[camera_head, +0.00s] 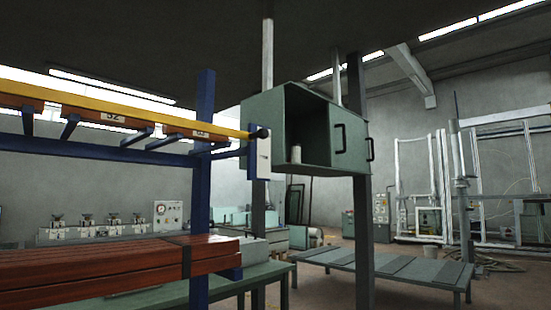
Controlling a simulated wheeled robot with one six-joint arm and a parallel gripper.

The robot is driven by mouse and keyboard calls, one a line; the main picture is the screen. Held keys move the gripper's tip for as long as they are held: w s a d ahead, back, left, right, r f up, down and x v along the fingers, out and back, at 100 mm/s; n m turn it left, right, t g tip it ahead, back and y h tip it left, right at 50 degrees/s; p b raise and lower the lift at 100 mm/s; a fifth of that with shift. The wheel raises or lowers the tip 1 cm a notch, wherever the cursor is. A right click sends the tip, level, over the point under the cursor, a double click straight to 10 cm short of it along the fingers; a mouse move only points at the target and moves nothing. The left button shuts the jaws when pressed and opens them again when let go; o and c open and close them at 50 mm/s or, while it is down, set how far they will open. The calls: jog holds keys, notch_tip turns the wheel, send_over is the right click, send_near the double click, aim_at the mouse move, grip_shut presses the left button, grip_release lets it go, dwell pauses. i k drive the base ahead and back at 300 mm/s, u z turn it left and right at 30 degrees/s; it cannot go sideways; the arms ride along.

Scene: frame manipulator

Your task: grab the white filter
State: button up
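A small white cylinder (296,154), which looks like the white filter, stands upright inside the open left part of a green-grey wall cabinet (257,122). It stands near the front of the cabinet floor, left of the door with dark handles. Its lower edge is partly hidden by the cabinet's front edge. My gripper is not in view, so its distance from the filter and whether it is open do not show.
A blue post (203,150) and a yellow rail (130,112) stand left of the cabinet. Reddish-brown beams (110,270) lie on a green table at the lower left.

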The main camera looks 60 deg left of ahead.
aim_at(295, 148)
jog(key=u, duration=0.7)
jog(key=i, duration=0.85)
jog(key=u, duration=1.1)
jog(key=i, duration=0.55)
jog(key=z, duration=1.05)
jog(key=i, duration=1.4)
jog(key=u, duration=0.8)
jog(key=i, duration=0.8)
jog(key=u, duration=0.8)
